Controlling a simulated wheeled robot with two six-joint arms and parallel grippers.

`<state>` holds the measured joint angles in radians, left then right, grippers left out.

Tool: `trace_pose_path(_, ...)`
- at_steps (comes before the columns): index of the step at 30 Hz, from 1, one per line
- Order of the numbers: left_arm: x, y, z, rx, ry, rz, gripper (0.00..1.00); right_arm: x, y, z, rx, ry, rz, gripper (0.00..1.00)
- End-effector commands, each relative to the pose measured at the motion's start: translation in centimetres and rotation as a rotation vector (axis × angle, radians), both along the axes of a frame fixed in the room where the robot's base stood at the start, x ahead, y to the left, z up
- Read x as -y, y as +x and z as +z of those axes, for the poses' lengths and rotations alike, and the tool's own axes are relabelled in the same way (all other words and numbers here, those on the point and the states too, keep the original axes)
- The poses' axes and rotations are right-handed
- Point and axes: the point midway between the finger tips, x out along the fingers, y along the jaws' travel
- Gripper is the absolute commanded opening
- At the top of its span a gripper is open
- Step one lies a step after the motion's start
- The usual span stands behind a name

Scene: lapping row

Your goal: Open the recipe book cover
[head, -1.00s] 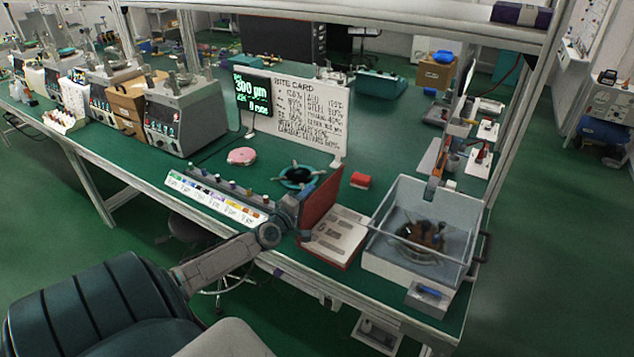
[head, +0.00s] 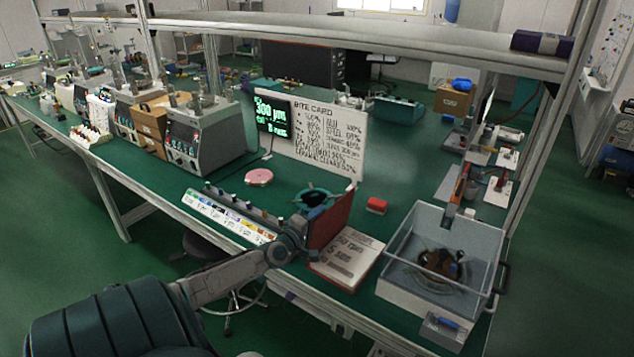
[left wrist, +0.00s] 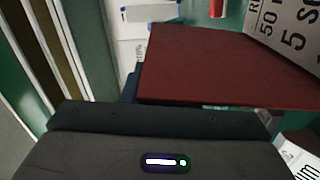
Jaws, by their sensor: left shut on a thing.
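The recipe book (head: 347,257) lies at the front edge of the green bench, its pale printed page showing. Its red cover (head: 331,218) stands raised, roughly upright, along the left side of the page. My left gripper (head: 300,236) is at the cover's left side and shut on it; the fingertips are partly hidden. In the left wrist view the red cover (left wrist: 225,65) extends out beyond the dark gripper body. My right gripper is not in view.
A clear-walled tank (head: 440,265) stands right of the book. A small red block (head: 376,205) lies behind the book. A row of coloured labels (head: 228,217) runs left of my gripper, with a white printed card (head: 318,137) behind. A shelf (head: 370,42) spans above.

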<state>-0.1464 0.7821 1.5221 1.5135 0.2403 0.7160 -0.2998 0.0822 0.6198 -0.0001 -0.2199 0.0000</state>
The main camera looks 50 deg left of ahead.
Motion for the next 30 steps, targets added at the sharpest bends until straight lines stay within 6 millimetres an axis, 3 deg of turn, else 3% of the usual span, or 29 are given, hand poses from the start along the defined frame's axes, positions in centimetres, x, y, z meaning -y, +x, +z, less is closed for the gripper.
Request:
trace_pose_path(26, 0.01, -0.04, -0.13, -0.002, -0.001, 0.0, 0.0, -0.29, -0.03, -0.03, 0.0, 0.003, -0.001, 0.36)
trace_pose_path(27, 0.01, -0.04, -0.13, -0.002, -0.001, 0.0, 0.31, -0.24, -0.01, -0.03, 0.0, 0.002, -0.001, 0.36)
trace_pose_path(30, 0.01, -0.04, -0.11, -0.002, -0.001, 0.0, 0.49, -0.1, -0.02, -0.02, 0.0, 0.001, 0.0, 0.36)
